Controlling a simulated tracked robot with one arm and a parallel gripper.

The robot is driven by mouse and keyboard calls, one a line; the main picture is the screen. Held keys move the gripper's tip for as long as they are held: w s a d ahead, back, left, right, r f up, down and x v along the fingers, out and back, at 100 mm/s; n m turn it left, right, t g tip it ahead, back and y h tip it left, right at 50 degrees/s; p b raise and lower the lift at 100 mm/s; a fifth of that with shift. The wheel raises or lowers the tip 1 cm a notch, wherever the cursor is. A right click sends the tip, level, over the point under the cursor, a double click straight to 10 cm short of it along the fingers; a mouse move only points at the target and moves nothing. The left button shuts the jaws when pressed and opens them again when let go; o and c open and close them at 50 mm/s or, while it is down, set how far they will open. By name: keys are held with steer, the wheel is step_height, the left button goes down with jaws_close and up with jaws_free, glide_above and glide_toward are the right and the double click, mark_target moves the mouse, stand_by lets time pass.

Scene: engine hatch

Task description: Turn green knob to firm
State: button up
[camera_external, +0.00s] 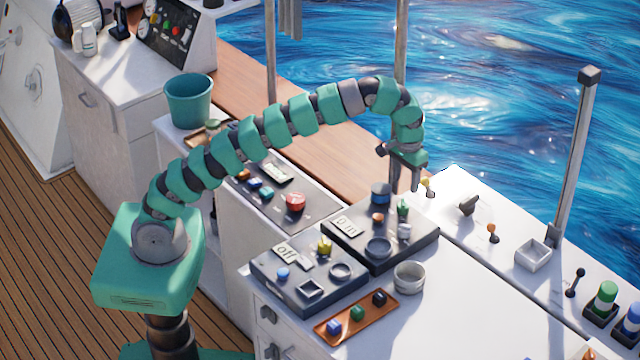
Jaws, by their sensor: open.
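A green knob (403,208) stands upright on the far right part of a dark grey panel (415,239). My gripper (404,187) points down just above the green knob, with its two fingers apart. I cannot tell whether the fingers touch the knob. My arm arches over the counter from the left. A label on this panel is too small to read surely, and no "firm" mark is readable.
A blue-topped cylinder (380,193), an orange button (377,217), a light cylinder (404,231) and a round bowl (378,248) crowd the panel. A second panel (310,303) with a yellow knob (324,246) lies nearer. An orange tray (342,336) holds blocks.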

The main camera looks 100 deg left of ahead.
mark_target(404, 202)
step_height(404, 202, down, 9)
steer(key=shift+r, duration=0.2)
stand_by(0.4)
steer(key=c, duration=1)
